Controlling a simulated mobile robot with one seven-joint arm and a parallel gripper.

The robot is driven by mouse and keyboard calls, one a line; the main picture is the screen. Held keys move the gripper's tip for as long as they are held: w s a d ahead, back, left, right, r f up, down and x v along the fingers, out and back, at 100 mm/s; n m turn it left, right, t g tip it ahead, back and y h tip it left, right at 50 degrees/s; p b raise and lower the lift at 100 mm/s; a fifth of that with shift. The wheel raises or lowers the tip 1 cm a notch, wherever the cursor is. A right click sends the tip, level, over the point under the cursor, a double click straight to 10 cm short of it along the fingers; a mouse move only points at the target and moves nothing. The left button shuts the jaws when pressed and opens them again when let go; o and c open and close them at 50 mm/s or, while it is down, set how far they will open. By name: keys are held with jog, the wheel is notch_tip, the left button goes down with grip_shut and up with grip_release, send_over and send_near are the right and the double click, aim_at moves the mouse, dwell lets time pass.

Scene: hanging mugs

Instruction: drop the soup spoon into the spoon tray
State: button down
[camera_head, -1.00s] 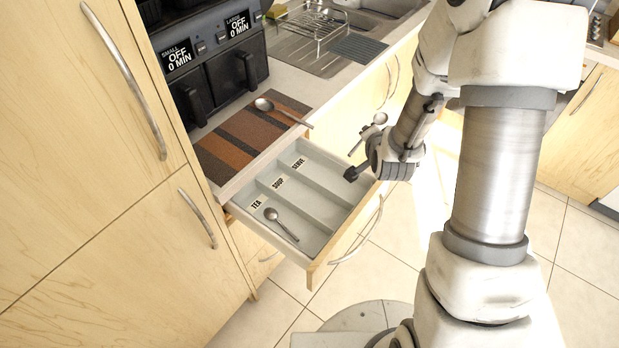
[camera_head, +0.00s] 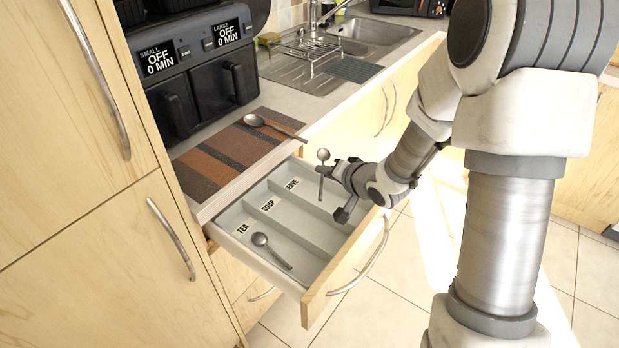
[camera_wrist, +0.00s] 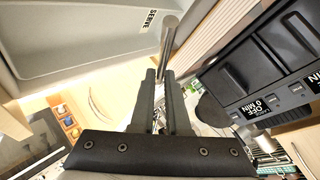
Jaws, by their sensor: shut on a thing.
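My gripper (camera_head: 327,169) is shut on the handle of a metal spoon (camera_head: 322,156), which fits the soup spoon. The spoon is held with its bowl up, above the open drawer. In the wrist view, my gripper's two fingers (camera_wrist: 163,98) close around the spoon handle (camera_wrist: 168,45). The grey spoon tray (camera_head: 303,216) lies in the drawer, with compartments labelled TEA, SOUP and SERVE. In the head view the held spoon overlaps the SERVE side; its height above the tray is hard to tell. The SOUP compartment looks empty.
A small spoon (camera_head: 262,241) lies in the TEA compartment. A larger spoon (camera_head: 270,126) lies on the striped mat (camera_head: 228,152) on the counter. The black air fryer (camera_head: 205,85) stands behind it. The drawer front (camera_head: 340,262) with its handle sticks out over the floor.

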aim_at(319, 198)
jog(key=s+a+r+n+g+y+p, duration=0.1)
jog(key=s+a+r+n+g+y, duration=0.25)
jog(key=s+n, duration=0.2)
jog(key=shift+n+g+y, duration=0.35)
jog(key=shift+g+y, duration=0.1)
jog(key=f+b, duration=0.4)
jog(key=b, duration=0.1)
jog(key=f+b, duration=0.2)
jog(key=f, duration=0.1)
jog(key=shift+w+a+b, duration=0.1)
jog(key=shift+a+b, duration=0.15)
jog(key=shift+b, duration=0.05)
jog(key=shift+r, duration=0.1)
jog(key=c, duration=0.8)
grip_release()
jog(key=shift+c, duration=0.2)
jog(key=p+v, duration=0.6)
jog(key=v, duration=1.1)
jog(key=shift+d+p, duration=0.2)
jog(key=shift+p, duration=0.15)
